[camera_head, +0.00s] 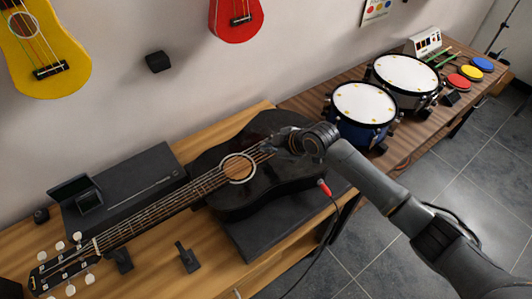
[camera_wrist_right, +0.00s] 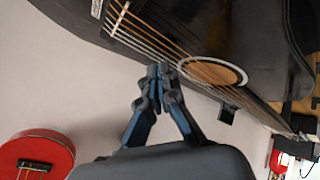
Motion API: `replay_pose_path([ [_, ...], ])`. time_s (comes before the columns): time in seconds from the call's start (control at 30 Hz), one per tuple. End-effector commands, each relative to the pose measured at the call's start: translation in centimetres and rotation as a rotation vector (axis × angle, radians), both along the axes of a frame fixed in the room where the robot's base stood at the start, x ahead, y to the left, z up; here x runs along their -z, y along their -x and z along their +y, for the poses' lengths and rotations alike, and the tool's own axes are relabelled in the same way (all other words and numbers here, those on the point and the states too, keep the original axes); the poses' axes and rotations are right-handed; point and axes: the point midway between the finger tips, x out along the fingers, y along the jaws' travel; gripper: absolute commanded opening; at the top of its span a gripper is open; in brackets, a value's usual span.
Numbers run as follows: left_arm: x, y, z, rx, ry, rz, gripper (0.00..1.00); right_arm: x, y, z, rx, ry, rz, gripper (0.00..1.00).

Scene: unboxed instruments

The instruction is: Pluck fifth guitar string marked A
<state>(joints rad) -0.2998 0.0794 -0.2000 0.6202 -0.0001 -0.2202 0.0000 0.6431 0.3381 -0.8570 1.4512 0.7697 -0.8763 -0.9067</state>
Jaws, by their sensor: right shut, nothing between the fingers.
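A black acoustic guitar (camera_head: 275,187) lies on its back, its neck running to the lower left in the head view. Its strings (camera_head: 203,186) cross the round sound hole (camera_head: 239,168). My right gripper (camera_head: 268,148) is shut and empty over the strings, between the sound hole and the bridge end. In the right wrist view the fingertips (camera_wrist_right: 160,73) overlap the strings on one side of the sound hole (camera_wrist_right: 213,71). I cannot tell whether they touch a string, or which one. No A mark is readable. My left gripper is not in view.
A dark case (camera_head: 130,188) lies behind the guitar neck on the wooden table. Two drums (camera_head: 364,103) stand to the right. A red-tipped cable (camera_head: 324,187) hangs beside the guitar body. Yellow (camera_head: 63,78) and red (camera_head: 240,30) small guitars hang on the wall.

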Motion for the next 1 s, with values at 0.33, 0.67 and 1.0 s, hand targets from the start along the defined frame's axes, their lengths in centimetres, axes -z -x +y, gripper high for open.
replay_pose_path([
  [0.33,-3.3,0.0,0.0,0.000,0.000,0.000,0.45,-3.8,0.0,0.0,-0.001,0.001,-0.002,0.00],
  [0.67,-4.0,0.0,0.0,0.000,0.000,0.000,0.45,-4.7,0.0,0.0,-0.001,0.000,-0.001,0.00],
  [1.0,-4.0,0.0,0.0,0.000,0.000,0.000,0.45,-4.7,0.0,0.0,0.000,0.000,0.000,0.00],
])
